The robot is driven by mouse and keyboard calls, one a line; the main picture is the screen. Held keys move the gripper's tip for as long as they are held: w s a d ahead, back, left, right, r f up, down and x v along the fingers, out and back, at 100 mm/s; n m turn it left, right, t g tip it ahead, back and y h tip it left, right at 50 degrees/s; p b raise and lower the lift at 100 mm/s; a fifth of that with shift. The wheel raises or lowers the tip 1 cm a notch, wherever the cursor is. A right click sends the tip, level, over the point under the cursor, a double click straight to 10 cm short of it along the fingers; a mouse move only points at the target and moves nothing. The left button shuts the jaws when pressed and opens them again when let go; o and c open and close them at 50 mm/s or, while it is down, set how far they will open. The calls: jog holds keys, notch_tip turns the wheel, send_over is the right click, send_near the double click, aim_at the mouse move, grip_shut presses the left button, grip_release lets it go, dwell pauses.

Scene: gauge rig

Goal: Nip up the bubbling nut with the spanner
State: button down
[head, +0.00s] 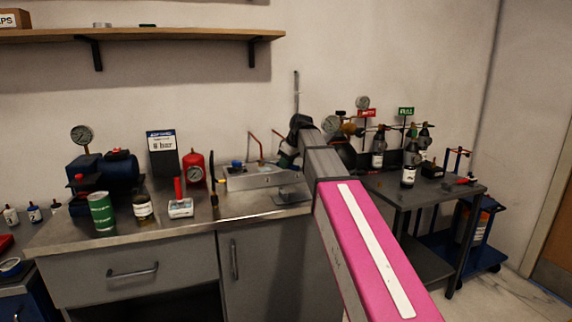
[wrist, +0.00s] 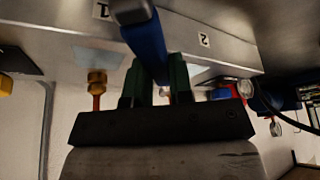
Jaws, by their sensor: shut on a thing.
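My gripper (head: 288,152) is at the metal manifold box (head: 262,178) on the bench, its green fingertips partly hidden by my arm. In the wrist view the gripper (wrist: 157,75) is shut on a blue-handled tool, which I take for the spanner (wrist: 148,42). I cannot see bubbles, or whether the spanner's jaw is on a nut.
Left on the bench stand a green can (head: 101,212), a small jar (head: 143,208), a red gauge cylinder (head: 194,170) and a blue compressor (head: 105,175). A side table (head: 420,195) at right holds bottles and gauges. A shelf (head: 140,35) hangs above.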

aim_at(296, 166)
jog(key=shift+s+d, duration=0.15)
jog(key=shift+d, duration=0.05)
jog(key=shift+s+d, duration=0.7)
jog(key=shift+d, duration=0.2)
jog(key=shift+s+d, duration=0.7)
jog(key=shift+d, duration=0.2)
jog(key=shift+r, duration=0.2)
jog(key=shift+r, duration=2.1)
